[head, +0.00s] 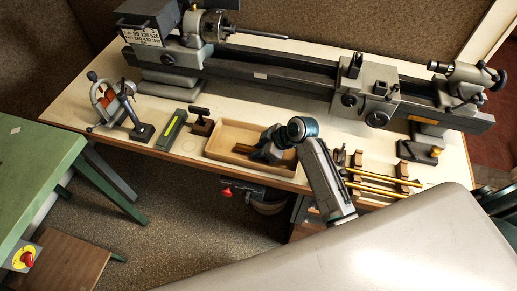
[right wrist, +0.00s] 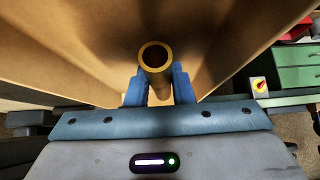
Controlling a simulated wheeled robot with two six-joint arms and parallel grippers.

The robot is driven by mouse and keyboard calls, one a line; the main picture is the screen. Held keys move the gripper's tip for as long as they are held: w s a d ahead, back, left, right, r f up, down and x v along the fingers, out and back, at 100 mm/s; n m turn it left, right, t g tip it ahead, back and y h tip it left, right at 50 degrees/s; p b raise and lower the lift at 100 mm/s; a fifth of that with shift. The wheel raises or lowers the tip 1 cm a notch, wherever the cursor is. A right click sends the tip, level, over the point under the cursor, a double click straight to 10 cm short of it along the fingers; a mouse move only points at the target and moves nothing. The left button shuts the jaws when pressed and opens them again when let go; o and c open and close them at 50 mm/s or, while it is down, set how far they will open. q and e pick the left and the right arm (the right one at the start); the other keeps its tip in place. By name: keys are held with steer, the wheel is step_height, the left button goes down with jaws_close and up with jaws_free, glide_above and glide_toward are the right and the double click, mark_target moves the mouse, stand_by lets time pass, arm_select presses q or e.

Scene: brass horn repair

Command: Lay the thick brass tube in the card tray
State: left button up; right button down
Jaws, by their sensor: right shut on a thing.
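The card tray (head: 232,133) is a shallow tan open box near the front edge of the bench. My right gripper (head: 266,153) is at the tray's right half, reaching down into it or just over it. In the right wrist view, its two blue fingers (right wrist: 159,88) are shut on the thick brass tube (right wrist: 155,82). The tube's round open end faces the camera, with tan tray walls around it. My left gripper is not in view.
Thinner brass tubes (head: 378,187) lie across wooden rests right of my arm. A lathe (head: 290,75) runs along the back of the bench.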

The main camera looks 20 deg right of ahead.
steer(key=shift+f, duration=0.15)
steer(key=c, duration=1.7)
jaws_free()
steer(key=o, duration=1.1)
steer(key=shift+r+p, duration=3.65)
steer(key=shift+r, duration=0.35)
